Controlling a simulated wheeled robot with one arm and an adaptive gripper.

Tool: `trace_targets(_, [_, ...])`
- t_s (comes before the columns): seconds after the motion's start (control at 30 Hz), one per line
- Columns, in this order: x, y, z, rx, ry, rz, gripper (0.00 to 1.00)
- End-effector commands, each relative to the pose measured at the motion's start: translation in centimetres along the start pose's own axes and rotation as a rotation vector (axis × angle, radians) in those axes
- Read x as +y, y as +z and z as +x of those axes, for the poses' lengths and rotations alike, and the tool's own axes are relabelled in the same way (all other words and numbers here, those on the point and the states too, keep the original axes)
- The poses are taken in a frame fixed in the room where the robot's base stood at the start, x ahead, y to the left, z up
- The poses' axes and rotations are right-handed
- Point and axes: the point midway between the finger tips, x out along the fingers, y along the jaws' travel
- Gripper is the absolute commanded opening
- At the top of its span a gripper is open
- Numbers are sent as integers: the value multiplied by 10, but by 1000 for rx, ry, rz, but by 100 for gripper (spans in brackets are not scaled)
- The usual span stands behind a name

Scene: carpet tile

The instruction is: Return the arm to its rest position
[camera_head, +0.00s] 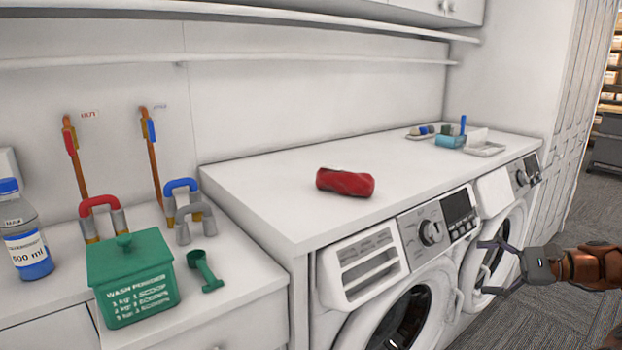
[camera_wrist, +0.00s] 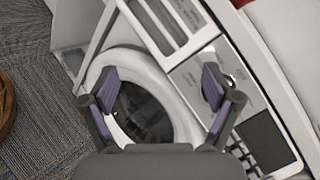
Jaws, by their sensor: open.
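My gripper (camera_head: 494,267) is at the right in the head view, in front of the washing machines and below the counter top. Its two fingers are spread apart with nothing between them. In the wrist view the open fingers (camera_wrist: 160,92) frame the round door (camera_wrist: 146,110) of a washing machine, with a gap of unclear depth. My orange-brown arm comes in from the right edge of the head view.
A red cloth-like roll (camera_head: 345,182) lies on the white counter (camera_head: 275,185). A green wash powder box (camera_head: 132,279), a green scoop (camera_head: 205,270) and a blue-capped bottle (camera_head: 25,235) stand at the left. Carpeted floor (camera_head: 560,318) is open at the lower right.

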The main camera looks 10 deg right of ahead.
Motion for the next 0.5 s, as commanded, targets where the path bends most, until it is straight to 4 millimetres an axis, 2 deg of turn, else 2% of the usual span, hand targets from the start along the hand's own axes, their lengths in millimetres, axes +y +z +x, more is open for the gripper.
trace_targets(0.1, [2,24,33,-20,76,-38,88])
trace_targets(0.27, [18,63,89,-45,221,-105,88])
trace_targets(0.4, [45,98,132,-59,361,-172,88])
trace_targets(0.5, [68,121,156,-60,460,-227,88])
